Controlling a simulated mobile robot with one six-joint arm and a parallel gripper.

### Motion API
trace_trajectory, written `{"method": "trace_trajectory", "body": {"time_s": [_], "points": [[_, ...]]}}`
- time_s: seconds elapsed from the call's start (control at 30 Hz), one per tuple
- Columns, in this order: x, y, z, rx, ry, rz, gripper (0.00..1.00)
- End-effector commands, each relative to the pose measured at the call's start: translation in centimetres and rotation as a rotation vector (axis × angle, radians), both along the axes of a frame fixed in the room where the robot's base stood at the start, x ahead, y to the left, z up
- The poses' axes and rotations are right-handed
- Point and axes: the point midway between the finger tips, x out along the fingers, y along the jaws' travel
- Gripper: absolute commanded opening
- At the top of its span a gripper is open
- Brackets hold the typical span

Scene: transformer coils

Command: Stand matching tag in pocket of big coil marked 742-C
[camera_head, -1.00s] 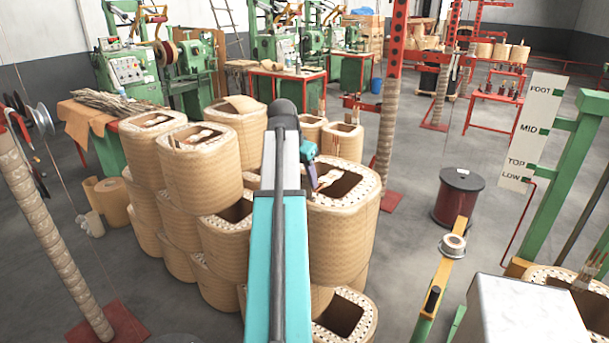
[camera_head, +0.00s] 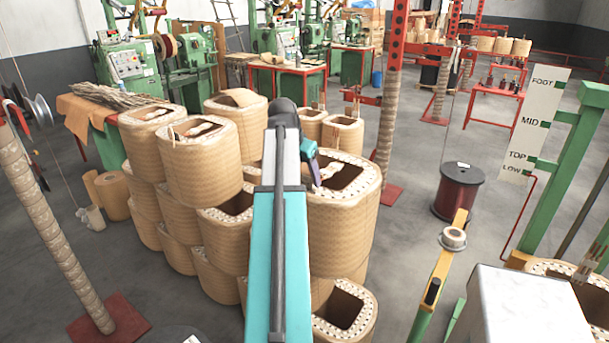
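A big tan coil (camera_head: 342,222) with a dotted rim and a dark square opening stands in the middle, partly behind my arm. My gripper (camera_head: 317,181) is over the left side of its opening, close to the rim. Only a purple and teal part of the gripper shows, small and pointing down. I cannot tell whether its fingers are apart or hold anything. No tag can be made out, and no marking 742-C is readable on any coil.
Stacked coils (camera_head: 200,170) stand left of my arm, and a lower coil (camera_head: 345,318) sits in front. A dark red spool (camera_head: 459,190) stands on the floor at right. A green post with a height board (camera_head: 536,123) and a metal box (camera_head: 525,310) are farther right.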

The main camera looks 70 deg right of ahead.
Motion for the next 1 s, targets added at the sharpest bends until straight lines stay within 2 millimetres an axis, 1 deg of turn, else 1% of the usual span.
{"method": "trace_trajectory", "body": {"time_s": [0.37, 0.53, 0.77, 1.0], "points": [[0.0, 0.0, 0.1, 0.000, 0.000, 0.000, 0.64], [0.1, 0.2, 0.6, -0.001, 0.000, 0.000, 0.64], [0.3, 1.0, 2.5, -0.002, 0.000, 0.000, 0.64], [0.6, 2.0, 5.2, -0.002, 0.000, 0.000, 0.64]]}}
